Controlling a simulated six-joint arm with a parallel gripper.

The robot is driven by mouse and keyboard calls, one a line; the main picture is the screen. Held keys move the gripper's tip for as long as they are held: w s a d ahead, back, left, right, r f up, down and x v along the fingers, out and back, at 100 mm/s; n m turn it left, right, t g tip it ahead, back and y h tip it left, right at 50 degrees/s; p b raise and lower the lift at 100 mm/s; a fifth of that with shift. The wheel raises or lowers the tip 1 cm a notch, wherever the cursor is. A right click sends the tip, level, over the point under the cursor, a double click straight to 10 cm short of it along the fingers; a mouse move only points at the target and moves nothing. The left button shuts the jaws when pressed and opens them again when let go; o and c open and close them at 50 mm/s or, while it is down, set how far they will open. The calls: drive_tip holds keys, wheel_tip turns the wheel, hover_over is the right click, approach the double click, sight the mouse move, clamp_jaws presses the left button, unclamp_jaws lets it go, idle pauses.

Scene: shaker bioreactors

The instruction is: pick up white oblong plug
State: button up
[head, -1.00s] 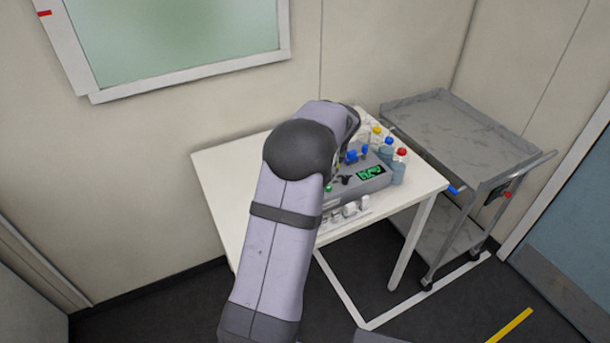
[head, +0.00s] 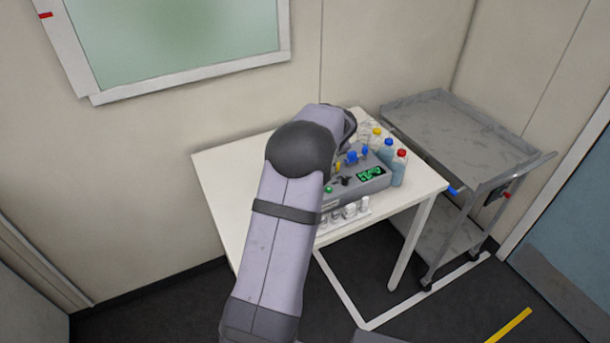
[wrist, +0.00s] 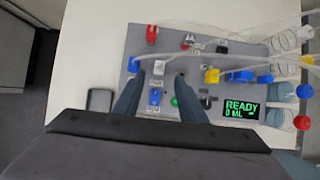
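In the wrist view a small white plug (wrist: 158,67) sits on the grey panel of the device (wrist: 220,105). My gripper (wrist: 159,76) is over the panel, with its two dark fingers apart. The white plug shows between the fingertips, with a gap on either side. I cannot tell how far above the plug the fingertips are. In the head view the device (head: 358,184) is on the white table, and my arm hides the gripper and the plug.
Red, blue and yellow plugs with clear tubes surround the white one. Capped bottles (head: 398,170) stand along the device's right side. Small white-grey containers (head: 350,211) stand at its front. A grey cart (head: 455,130) is to the right. The table's left part (head: 230,175) is clear.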

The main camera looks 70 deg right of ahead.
drive_tip(key=shift+w+p+x, duration=0.25)
drive_tip(key=shift+p+x, duration=0.95)
drive_tip(key=shift+x, duration=0.9)
drive_tip(key=shift+w+d+f, duration=0.2)
drive_tip(key=shift+d+f, duration=0.1)
drive_tip(key=shift+f, duration=0.1)
clamp_jaws()
